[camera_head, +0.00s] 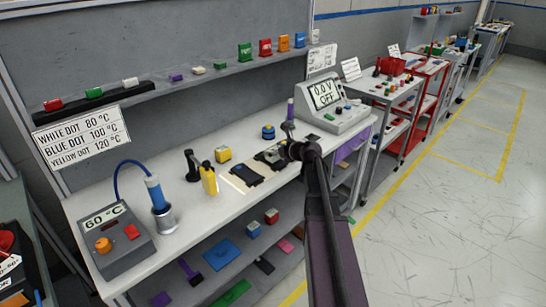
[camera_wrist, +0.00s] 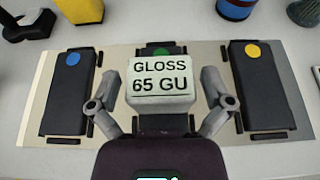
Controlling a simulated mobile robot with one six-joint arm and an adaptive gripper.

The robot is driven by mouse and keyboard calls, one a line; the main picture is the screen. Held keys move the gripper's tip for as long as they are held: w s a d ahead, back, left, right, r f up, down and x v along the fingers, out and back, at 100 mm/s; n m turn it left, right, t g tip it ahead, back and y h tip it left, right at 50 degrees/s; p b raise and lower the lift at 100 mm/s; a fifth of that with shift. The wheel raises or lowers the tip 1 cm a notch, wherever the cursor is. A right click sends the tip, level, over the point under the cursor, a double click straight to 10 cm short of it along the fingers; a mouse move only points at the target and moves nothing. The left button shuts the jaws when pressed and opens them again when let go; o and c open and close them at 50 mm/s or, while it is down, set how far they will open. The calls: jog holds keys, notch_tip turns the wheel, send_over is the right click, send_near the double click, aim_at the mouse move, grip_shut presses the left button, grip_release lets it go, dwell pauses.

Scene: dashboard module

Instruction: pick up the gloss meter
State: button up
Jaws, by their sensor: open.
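The gloss meter (camera_wrist: 160,85) is a pale box reading "GLOSS 65 GU" in the wrist view. It stands in front of or on the middle dark panel, whose green dot (camera_wrist: 160,50) shows just behind it. My gripper (camera_wrist: 160,98) is open, with one finger on each side of the meter. Small gaps seem to show between fingers and meter, but contact cannot be told for certain. In the head view my gripper (camera_head: 284,152) is over the workbench, and my arm and gripper largely hide the meter.
Dark panels with a blue dot (camera_wrist: 72,90) and a yellow dot (camera_wrist: 268,88) flank the meter on a pale board (camera_wrist: 110,65). A yellow block (camera_head: 223,154), a blue cylinder (camera_head: 268,132) and a grey readout console (camera_head: 335,118) stand nearby on the workbench (camera_head: 190,225).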

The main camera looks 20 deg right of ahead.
aim_at(274, 148)
jog(key=shift+c, duration=0.2)
dwell(0.3)
jog(key=c, duration=1.1)
jog(key=shift+o, duration=0.2)
jog(key=shift+r, duration=0.1)
notch_tip(274, 148, up, 3)
jog(key=p, duration=0.3)
jog(key=s+a+r+p, duration=0.1)
jog(key=s+a, duration=0.1)
jog(key=s, duration=0.5)
jog(key=s+a+p, duration=0.1)
jog(key=s+a, duration=0.1)
jog(key=s, duration=0.6)
jog(key=shift+s+a+r, duration=0.2)
jog(key=shift+r, duration=0.2)
